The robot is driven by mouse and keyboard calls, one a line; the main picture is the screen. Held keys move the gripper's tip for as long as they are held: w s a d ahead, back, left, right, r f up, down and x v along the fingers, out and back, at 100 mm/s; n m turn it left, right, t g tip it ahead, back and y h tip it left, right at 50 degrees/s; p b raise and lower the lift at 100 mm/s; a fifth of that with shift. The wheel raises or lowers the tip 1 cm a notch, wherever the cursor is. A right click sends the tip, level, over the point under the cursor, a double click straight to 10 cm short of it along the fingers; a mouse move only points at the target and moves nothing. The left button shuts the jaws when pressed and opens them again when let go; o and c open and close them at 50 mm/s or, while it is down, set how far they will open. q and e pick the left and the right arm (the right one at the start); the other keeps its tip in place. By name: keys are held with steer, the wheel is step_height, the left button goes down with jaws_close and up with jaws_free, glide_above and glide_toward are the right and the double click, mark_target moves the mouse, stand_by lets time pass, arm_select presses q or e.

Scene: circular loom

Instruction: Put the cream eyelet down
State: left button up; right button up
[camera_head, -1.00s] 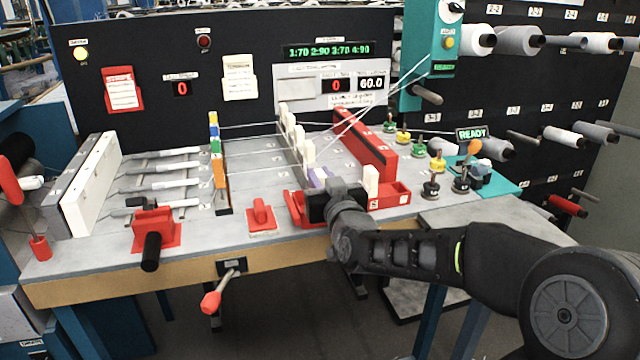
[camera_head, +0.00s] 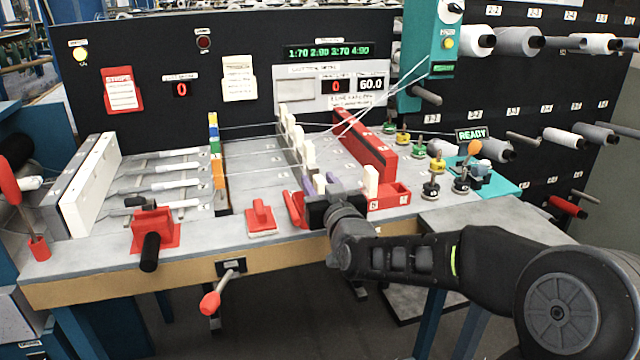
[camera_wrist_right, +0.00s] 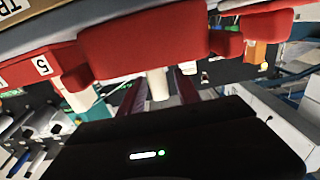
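My right gripper (camera_head: 321,184) is at the front edge of the loom table, over the red holder (camera_head: 296,208). Its two purple-tinted fingertips stand apart. A pale cream eyelet (camera_head: 320,184) shows between them; in the right wrist view the cream eyelet (camera_wrist_right: 158,85) stands between the fingers with a gap on each side. Its foot is hidden by red parts and the gripper. Another cream piece (camera_head: 371,182) stands upright at the red block to the right. Several cream eyelets (camera_head: 309,151) stand in a row behind. My left gripper is not in view.
A long red bar (camera_head: 365,145) lies behind the gripper. A red handle block (camera_head: 261,218) and a red clamp with a black grip (camera_head: 152,230) sit to the left. White threads (camera_head: 345,120) run above the table. Coloured spools (camera_head: 437,165) stand at the right.

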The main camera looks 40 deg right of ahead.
steer(key=shift+r, duration=0.1)
steer(key=shift+r, duration=0.15)
steer(key=shift+s+a, duration=0.1)
steer(key=shift+s, duration=0.25)
steer(key=b+v, duration=0.4)
steer(key=v, duration=0.7)
steer(key=shift+b, duration=0.35)
steer(key=shift+s+a, duration=0.1)
stand_by(0.9)
